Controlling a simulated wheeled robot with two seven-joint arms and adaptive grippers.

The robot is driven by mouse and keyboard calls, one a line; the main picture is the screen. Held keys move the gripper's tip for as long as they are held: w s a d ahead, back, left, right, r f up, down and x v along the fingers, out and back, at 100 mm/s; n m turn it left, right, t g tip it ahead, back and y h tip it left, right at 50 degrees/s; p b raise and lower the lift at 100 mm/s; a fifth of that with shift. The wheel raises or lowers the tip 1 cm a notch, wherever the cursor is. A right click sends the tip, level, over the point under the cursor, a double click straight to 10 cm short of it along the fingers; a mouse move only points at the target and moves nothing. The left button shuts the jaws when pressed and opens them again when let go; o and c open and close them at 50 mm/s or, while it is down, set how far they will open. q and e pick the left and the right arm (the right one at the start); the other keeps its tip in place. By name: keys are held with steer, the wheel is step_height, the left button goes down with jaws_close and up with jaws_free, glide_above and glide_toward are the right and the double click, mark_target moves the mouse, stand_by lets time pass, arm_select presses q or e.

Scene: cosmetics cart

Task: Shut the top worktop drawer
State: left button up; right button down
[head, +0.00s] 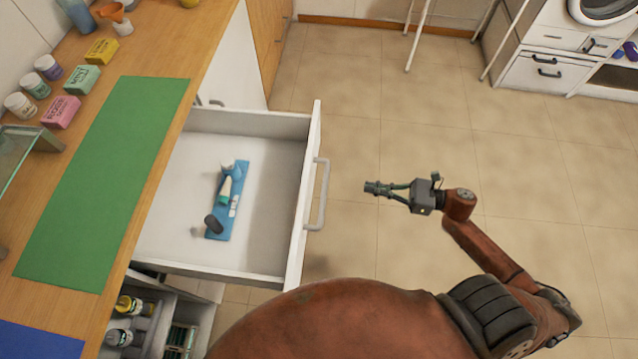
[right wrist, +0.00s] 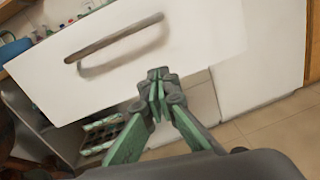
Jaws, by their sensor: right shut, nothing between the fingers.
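The white top drawer (head: 301,215) under the wooden worktop (head: 165,110) stands pulled far out in the head view. Its bar handle (head: 318,195) is on the front panel, facing right. My right gripper (head: 369,187) is shut and empty, to the right of the handle with a clear gap between them. In the right wrist view, the closed fingertips (right wrist: 158,75) show in front of the drawer front (right wrist: 200,45), below and right of the grey handle (right wrist: 115,42). My left gripper is not in view.
Inside the drawer lie a blue item (head: 222,215), a tube and small dark things. A lower drawer (head: 190,315) with bottles is also open. A green mat (head: 105,180) and several jars and boxes are on the worktop. Tiled floor (head: 400,120) is open to the right.

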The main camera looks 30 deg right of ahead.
mark_target(325, 186)
steer(key=w+a, duration=0.2)
steer(key=a, duration=0.2)
steer(key=w+a+r+n+g+b, duration=0.1)
steer(key=w+a, duration=0.1)
steer(key=a, duration=0.2)
steer(key=w+a+n+y+b, duration=0.1)
steer(key=w+a, duration=0.1)
steer(key=a, duration=0.2)
steer(key=shift+w+a+r, duration=0.1)
steer(key=shift+a+r, duration=0.15)
steer(key=shift+a, duration=0.05)
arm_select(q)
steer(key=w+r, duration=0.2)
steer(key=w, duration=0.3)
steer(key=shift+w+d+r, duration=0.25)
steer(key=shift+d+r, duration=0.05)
arm_select(e)
steer(key=shift+w+a, duration=0.25)
steer(key=shift+a, duration=0.1)
